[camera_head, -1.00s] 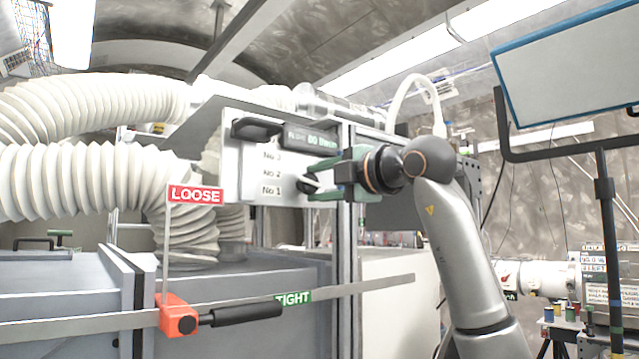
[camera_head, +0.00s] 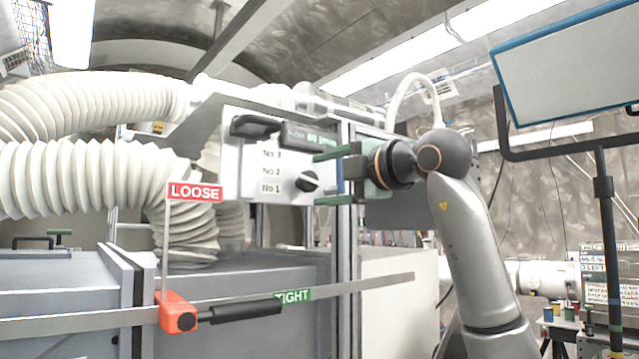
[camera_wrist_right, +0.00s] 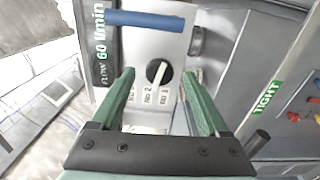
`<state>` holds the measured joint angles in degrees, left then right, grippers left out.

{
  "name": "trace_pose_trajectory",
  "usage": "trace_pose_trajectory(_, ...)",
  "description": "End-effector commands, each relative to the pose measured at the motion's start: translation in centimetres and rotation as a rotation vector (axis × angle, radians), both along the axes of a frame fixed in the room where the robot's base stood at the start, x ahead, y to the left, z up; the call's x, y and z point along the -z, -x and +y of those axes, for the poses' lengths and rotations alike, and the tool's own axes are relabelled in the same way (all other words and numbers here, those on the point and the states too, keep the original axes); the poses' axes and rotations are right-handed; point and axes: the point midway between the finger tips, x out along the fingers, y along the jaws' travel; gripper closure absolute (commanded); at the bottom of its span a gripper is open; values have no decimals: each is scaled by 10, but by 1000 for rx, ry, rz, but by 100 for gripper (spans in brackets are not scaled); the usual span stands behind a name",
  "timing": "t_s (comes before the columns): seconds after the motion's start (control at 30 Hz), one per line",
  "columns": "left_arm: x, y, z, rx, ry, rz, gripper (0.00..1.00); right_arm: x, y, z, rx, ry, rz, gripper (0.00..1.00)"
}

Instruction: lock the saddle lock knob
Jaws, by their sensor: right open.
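The saddle lock is a red-orange block (camera_head: 178,313) on a grey rail, with a black handle (camera_head: 245,312) lying to the right, its end just below the green TIGHT label (camera_head: 293,296). A red LOOSE sign (camera_head: 195,192) stands above the block. A black handle end also shows at the lower right of the right wrist view (camera_wrist_right: 257,142). My right gripper (camera_head: 322,177) is open and empty, well above and right of the handle. It faces a black selector knob (camera_head: 307,181) on a white panel; the knob shows between the fingers in the wrist view (camera_wrist_right: 157,72), apart from them. My left gripper is out of view.
The white panel (camera_head: 240,175) carries No 1 to No 3 labels and a flow display (camera_head: 311,138). A metal post (camera_head: 345,255) stands beside it. Thick white hoses (camera_head: 90,180) fill the left. The space in front of the handle looks clear.

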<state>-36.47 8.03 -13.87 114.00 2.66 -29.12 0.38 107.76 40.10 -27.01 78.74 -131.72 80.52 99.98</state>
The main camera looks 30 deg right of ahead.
Motion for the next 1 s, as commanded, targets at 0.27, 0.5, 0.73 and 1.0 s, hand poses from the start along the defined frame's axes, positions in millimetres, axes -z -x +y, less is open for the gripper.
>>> trace_pose_trajectory(0.27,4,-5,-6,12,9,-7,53,1,63,-5,1,1,-5,22)
trace_pose_trajectory(0.5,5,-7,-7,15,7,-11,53,0,98,-8,0,0,-3,22)
trace_pose_trajectory(0.73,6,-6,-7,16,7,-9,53,0,105,-8,-1,-1,-1,22)
trace_pose_trajectory(1.0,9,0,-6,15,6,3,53,0,105,-8,0,-1,0,22)
